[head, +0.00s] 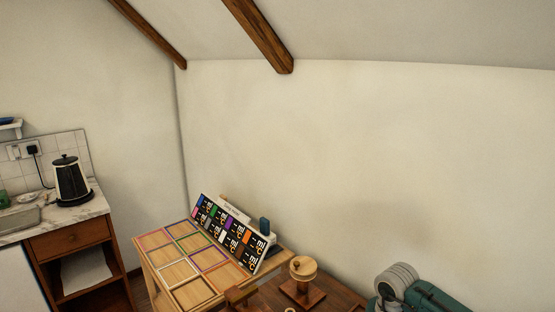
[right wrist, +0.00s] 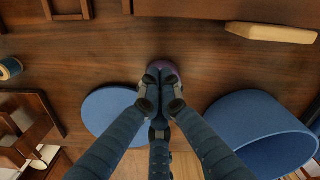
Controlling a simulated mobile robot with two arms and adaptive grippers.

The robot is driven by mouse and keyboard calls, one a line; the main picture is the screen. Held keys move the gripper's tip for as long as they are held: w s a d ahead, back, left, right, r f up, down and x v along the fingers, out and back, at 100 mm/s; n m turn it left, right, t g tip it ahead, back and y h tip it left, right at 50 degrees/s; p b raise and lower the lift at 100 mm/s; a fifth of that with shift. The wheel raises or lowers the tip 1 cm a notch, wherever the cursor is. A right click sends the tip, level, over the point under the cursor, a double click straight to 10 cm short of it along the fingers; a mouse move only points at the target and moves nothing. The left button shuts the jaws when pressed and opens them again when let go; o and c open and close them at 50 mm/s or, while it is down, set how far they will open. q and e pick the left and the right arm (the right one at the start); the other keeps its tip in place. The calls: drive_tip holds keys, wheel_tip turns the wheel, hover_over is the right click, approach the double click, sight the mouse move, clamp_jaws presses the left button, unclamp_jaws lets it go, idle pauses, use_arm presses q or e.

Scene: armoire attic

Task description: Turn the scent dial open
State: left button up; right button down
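No part is clearly recognisable as the scent dial. In the right wrist view, a small rounded purple thing (right wrist: 172,68) shows just beyond the fingertips, over a dark wooden surface; most of it is hidden by the fingers. My right gripper (right wrist: 161,92) has its dark blue fingers drawn in toward each other at this thing. I cannot tell whether they grip it or only stand around it. Neither gripper shows in the head view, and my left gripper is in no view.
In the right wrist view, a blue disc (right wrist: 105,112) and a blue cylinder (right wrist: 262,135) flank the fingers. The head view shows a wooden board (head: 160,240) with coloured squares, a labelled rack (head: 232,232), a wooden stand (head: 303,270), a teal machine (head: 430,298) and a kettle (head: 71,182).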

drive_tip(key=shift+f, duration=0.45)
drive_tip(key=shift+r+p, duration=0.4)
drive_tip(key=shift+r, duration=0.15)
drive_tip(key=r+p, duration=0.2)
drive_tip(key=r, duration=0.1)
drive_tip(key=r+p, duration=0.1)
drive_tip(key=r, duration=0.1)
drive_tip(key=shift+w+d, duration=0.1)
drive_tip(key=shift+w, duration=0.25)
